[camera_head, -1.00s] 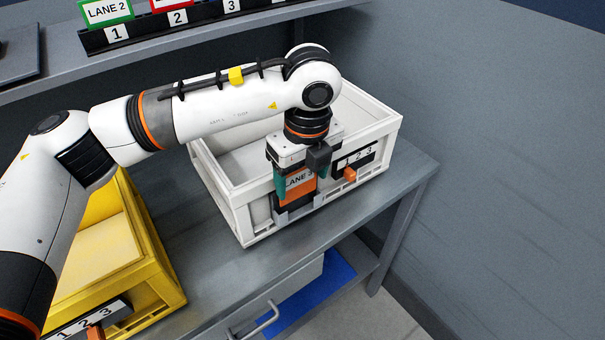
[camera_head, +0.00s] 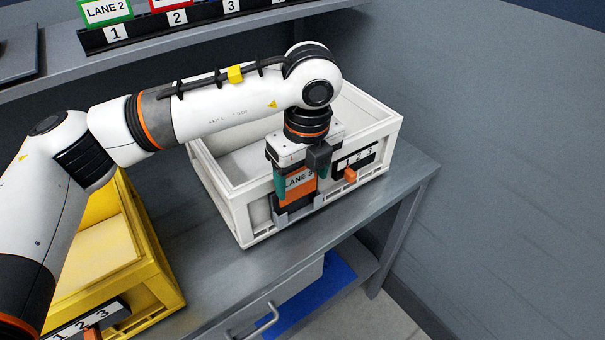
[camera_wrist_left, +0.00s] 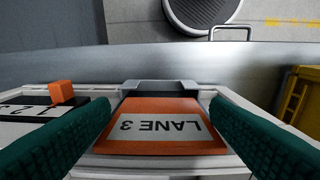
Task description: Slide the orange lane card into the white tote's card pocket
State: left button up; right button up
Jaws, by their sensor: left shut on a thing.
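The orange lane card (camera_head: 298,186), marked LANE 3, is upright at the front wall of the white tote (camera_head: 236,205). My left gripper (camera_head: 302,182) points down and is shut on the card, with a green-padded finger at each side edge. The grey card pocket (camera_head: 294,213) is on the tote's front, and the card's lower end is at it; how deep it sits is hard to tell. In the left wrist view the card (camera_wrist_left: 162,122) lies between both fingers, its far end against the grey pocket (camera_wrist_left: 160,86). My right gripper is not in view.
A slider plate marked 1 2 3 with an orange tab (camera_head: 350,175) is right of the pocket. A yellow tote (camera_head: 150,262) stands to the left on the grey bench (camera_head: 215,265). A shelf with lane cards (camera_head: 105,12) runs behind. Open floor lies in front.

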pick_arm(q)
jog(key=shift+f, duration=0.1)
notch_tip(320, 180, down, 4)
jog(key=b, duration=0.4)
jog(key=shift+f, duration=0.2)
dwell(0.7)
jog(key=o, duration=1.8)
jog(key=shift+o, duration=0.4)
jog(key=shift+r, duration=0.15)
notch_tip(320, 180, up, 8)
jog(key=p, duration=0.3)
